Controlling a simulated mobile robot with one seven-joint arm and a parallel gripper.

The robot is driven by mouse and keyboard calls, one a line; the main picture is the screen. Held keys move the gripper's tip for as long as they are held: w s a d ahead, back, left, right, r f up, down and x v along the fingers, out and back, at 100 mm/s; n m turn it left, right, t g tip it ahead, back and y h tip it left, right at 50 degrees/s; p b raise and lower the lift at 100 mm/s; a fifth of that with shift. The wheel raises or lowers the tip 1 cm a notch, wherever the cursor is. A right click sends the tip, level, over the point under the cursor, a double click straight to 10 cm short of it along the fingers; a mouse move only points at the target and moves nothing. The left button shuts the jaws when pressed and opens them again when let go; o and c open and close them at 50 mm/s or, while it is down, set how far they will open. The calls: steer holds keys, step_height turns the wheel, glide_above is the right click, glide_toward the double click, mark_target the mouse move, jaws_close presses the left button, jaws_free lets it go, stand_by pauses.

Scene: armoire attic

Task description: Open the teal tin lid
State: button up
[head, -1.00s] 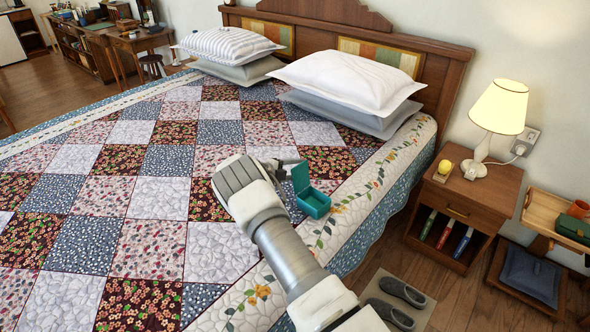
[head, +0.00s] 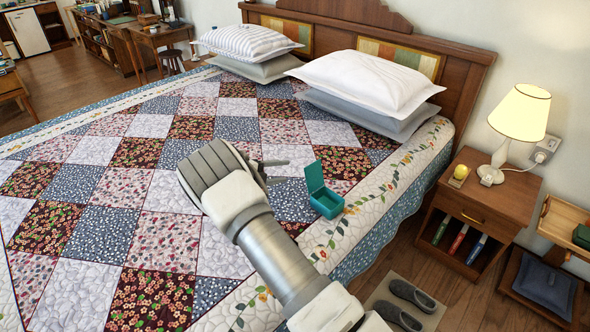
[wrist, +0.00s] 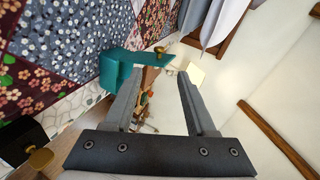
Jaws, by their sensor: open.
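The teal tin (head: 327,204) sits on the quilted bed near its right border. Its lid (head: 314,176) stands raised, roughly upright, at the left side of the tin, and the tin's inside shows. In the wrist view the teal tin (wrist: 110,75) is left of my fingers, with its lid (wrist: 146,56) jutting to the right and a small brass-coloured knob (wrist: 161,50) on it. My gripper (head: 275,172) is open and empty, left of the tin and apart from it in the head view. The open fingers also show in the wrist view (wrist: 160,85).
The patchwork bed (head: 140,235) fills the middle. Pillows (head: 365,85) lie at its head. A nightstand (head: 480,195) with a lamp (head: 520,112) and a yellow ball (head: 461,172) stands to the right. Slippers (head: 405,300) lie on the floor.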

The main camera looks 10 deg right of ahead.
steer(key=v, duration=0.4)
stand_by(0.4)
steer(key=s+d+r+m+g+y+p, duration=0.1)
steer(key=s+d+r+m+g+y, duration=0.2)
steer(key=s+r+m, duration=0.7)
steer(key=s+d+r+m+g+y, duration=0.1)
steer(key=s+d+r+m+y, duration=0.35)
steer(key=s+r+m, duration=0.55)
steer(key=s+a+r+m+t+y+p, duration=0.1)
steer(key=s+r+m+y, duration=0.1)
steer(key=s+m, duration=0.8)
steer(key=s+a+r+m+t+y, duration=0.2)
steer(key=s+r+m, duration=0.3)
steer(key=s+m, duration=0.6)
steer(key=shift+r+m+t+y+p, duration=0.3)
steer(key=shift+m+y+p, duration=0.05)
steer(key=shift+m, duration=0.75)
